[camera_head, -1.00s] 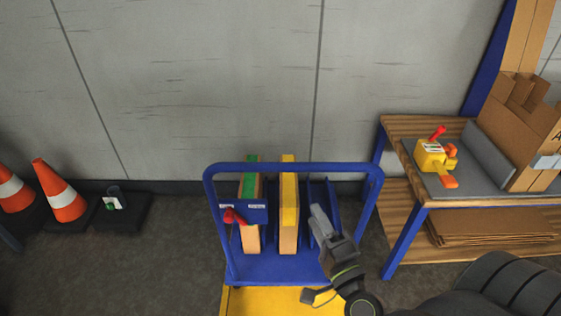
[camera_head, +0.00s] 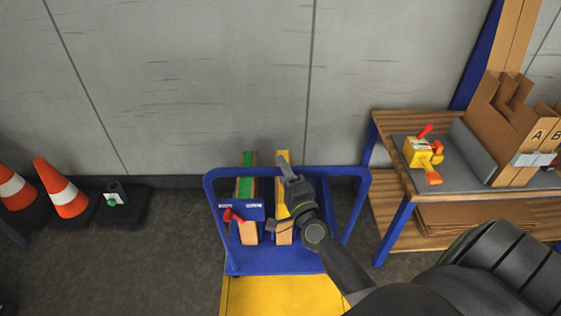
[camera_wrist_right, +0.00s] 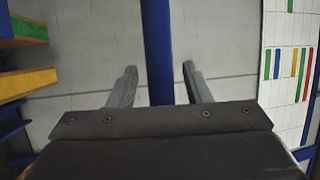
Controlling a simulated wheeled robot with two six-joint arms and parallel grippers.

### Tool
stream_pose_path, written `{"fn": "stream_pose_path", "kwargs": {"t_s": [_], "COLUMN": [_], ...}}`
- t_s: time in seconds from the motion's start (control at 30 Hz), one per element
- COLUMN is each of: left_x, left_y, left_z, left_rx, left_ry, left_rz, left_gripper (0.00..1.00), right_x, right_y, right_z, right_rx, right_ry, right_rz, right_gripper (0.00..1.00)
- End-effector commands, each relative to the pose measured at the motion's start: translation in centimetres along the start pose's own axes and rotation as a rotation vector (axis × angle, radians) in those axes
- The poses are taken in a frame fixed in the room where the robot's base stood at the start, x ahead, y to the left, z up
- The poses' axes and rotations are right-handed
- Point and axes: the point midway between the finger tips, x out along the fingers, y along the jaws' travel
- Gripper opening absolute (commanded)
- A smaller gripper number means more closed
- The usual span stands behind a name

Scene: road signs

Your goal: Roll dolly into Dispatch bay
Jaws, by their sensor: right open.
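The blue dolly (camera_head: 275,262) stands on the floor in front of the wall, with a tubular push handle (camera_head: 338,171) across its top. A green-edged panel (camera_head: 247,178) and a yellow-edged panel (camera_head: 283,236) stand upright in its slots. My right gripper (camera_head: 284,166) is above the dolly, in front of the yellow-edged panel in the head view. In the right wrist view its fingers (camera_wrist_right: 158,88) are apart, with the blue handle bar (camera_wrist_right: 158,50) showing between them. I cannot tell whether they touch it. My left gripper is not in view.
A yellow floor area (camera_head: 275,295) lies at the dolly's near side. Orange cones (camera_head: 62,188) stand at left. Dark floor is clear left of the dolly.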

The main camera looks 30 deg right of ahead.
Motion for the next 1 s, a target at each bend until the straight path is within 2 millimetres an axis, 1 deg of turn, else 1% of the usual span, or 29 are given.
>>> {"fn": "stream_pose_path", "kwargs": {"t_s": [0.03, 0.1, 0.2, 0.5, 0.83, 0.87, 1.0], "left_x": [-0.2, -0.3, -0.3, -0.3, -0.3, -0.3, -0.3], "left_y": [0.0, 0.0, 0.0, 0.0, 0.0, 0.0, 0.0], "left_z": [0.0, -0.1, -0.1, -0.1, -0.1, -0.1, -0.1], "left_rx": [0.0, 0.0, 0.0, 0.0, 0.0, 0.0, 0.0], "left_ry": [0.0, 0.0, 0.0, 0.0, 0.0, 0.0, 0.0], "left_rz": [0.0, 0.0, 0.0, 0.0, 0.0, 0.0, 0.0], "left_gripper": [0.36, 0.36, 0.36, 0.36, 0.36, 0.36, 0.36], "right_x": [0.6, 1.2, 1.6, 1.8, 1.8, 1.7, 1.7], "right_y": [-0.1, 0.0, 0.0, 0.0, 0.0, 0.0, 0.1], "right_z": [0.0, 0.0, 0.0, 0.0, 0.0, 0.0, 0.0], "right_rx": [0.0, 0.0, 0.0, 0.0, 0.0, 0.0, 0.0], "right_ry": [0.0, 0.0, 0.0, 0.0, 0.0, 0.0, 0.0], "right_rz": [-0.001, 0.0, 0.0, 0.0, 0.001, 0.001, 0.001], "right_gripper": [0.45, 0.45, 0.45, 0.45, 0.02, 0.0, 0.0]}}
